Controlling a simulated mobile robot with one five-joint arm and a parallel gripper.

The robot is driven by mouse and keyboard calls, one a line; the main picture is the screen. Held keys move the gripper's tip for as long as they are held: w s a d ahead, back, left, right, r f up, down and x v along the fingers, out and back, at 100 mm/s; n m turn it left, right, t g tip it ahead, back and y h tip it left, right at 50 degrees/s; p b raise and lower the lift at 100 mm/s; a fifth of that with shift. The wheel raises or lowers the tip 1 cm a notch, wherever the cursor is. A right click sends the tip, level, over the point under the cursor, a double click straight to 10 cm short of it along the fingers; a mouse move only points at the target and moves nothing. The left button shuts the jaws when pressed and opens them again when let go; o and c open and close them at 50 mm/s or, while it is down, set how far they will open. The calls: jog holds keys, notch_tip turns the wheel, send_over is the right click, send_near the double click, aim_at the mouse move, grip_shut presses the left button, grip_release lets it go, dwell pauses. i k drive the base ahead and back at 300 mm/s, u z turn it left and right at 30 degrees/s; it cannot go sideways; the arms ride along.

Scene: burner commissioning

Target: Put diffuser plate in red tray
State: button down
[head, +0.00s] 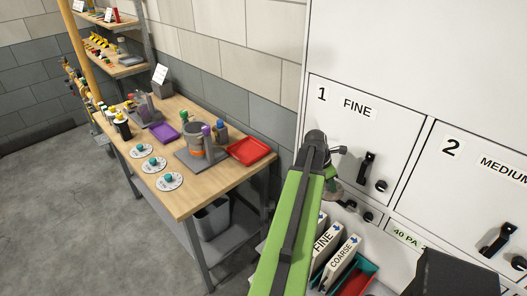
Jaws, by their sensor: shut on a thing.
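The red tray (251,151) lies at the right back corner of the wooden workbench and looks empty. My green arm reaches up in front of the white cabinet. My gripper (331,181) is at its far end, small and partly hidden by the arm. It is shut on a small, dull, round plate-like thing (333,191), which I cannot surely identify as the diffuser plate. The gripper is to the right of the red tray, apart from it, near the FINE door.
The bench (203,197) also holds several white discs with teal knobs (169,181), a grey burner-like fixture (197,145) and a purple tray (164,132). The cabinet (410,70) walls off the right. FINE and COARSE boxes (341,257) stand low beside my arm. Open floor lies left.

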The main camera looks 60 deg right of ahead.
aim_at(249, 153)
jog(key=i, duration=1)
jog(key=z, duration=0.05)
